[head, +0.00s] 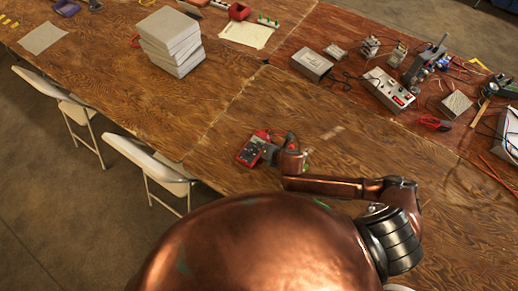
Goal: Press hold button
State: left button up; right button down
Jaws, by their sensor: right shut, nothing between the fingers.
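A red handheld multimeter (248,155) lies on the brown wooden table, near the middle of the head view. Its hold button is too small to make out. My copper-coloured right arm comes in from the lower right and reaches left to the meter. My right gripper (268,151) is shut and empty at the meter's right side. I cannot tell whether it touches the meter. It may hide part of the meter's right edge. My left gripper is not in view.
A stack of pale boxes (170,38) stands at the back left. Electronics, including a grey control box (388,90), a metal box (311,64) and red clamps (434,123), crowd the right. White folding chairs (150,160) stand along the left edge. The table left of the meter is clear.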

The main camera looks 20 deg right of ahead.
jog(key=shift+f, duration=0.2)
dwell(0.4)
jog(key=shift+f, duration=0.25)
jog(key=shift+f, duration=0.4)
dwell(0.8)
jog(key=shift+r, duration=0.15)
jog(key=shift+r+p, duration=0.7)
jog(key=shift+p, duration=0.55)
notch_tip(320, 180, up, 5)
jog(key=p, duration=0.5)
jog(key=shift+r+p, duration=0.1)
jog(key=shift+p, duration=0.3)
